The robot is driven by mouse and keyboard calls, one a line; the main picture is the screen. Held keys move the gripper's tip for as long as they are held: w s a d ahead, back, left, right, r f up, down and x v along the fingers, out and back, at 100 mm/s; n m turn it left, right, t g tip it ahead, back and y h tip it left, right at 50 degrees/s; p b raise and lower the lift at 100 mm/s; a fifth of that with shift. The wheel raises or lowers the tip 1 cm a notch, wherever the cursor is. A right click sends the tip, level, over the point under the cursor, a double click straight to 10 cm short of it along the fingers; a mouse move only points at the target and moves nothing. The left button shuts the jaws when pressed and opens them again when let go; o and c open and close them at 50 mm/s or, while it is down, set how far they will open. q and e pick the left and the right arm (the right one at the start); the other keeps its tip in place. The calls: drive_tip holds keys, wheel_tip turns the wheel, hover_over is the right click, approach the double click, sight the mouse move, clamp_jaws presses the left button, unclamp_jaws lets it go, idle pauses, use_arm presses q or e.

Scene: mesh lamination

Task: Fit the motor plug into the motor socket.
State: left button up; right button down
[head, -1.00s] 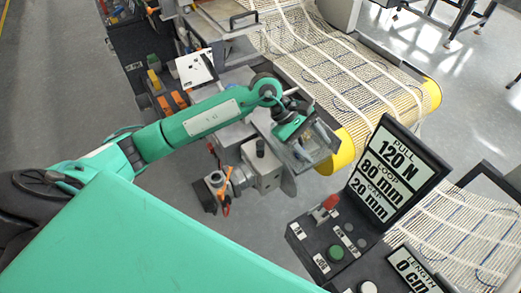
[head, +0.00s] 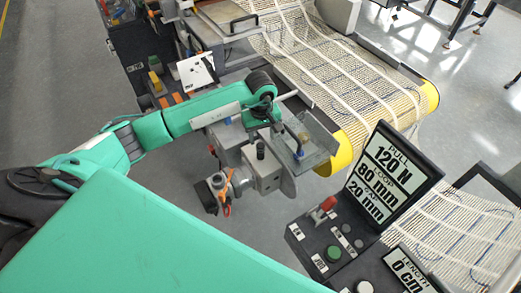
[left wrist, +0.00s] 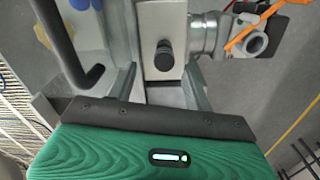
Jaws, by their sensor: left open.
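In the head view, a silver motor-like unit with a dark block (head: 208,194) sits at the front end of the machine. An orange strip or cable (head: 227,205) hangs on it. It also shows at the upper right of the left wrist view, as a silver cylinder (left wrist: 208,30) beside an orange strip (left wrist: 246,30). I cannot tell which part is the motor plug or the motor socket. My left gripper (head: 272,116) is open above the machine, behind the grey box (head: 265,176) with a black knob. Its fingertips are hard to make out. My right gripper is out of view.
A clear-topped tray (head: 318,145) with a black handle (head: 294,137) stands right of my left gripper, against the yellow-ended roller (head: 344,150). The mesh belt (head: 310,60) runs behind. A control panel (head: 340,235) stands at the lower right. Grey floor lies below the motor unit.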

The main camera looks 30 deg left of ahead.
sight(261, 145)
use_arm(q)
drive_tip(key=f+p, duration=0.1)
drive_tip(key=f, duration=0.1)
drive_tip(key=f+p, duration=0.2)
drive_tip(key=shift+s+a+f, duration=0.15)
drive_tip(key=shift+s+f, duration=0.05)
drive_tip(key=shift+f, duration=0.7)
drive_tip(key=c, duration=1.1)
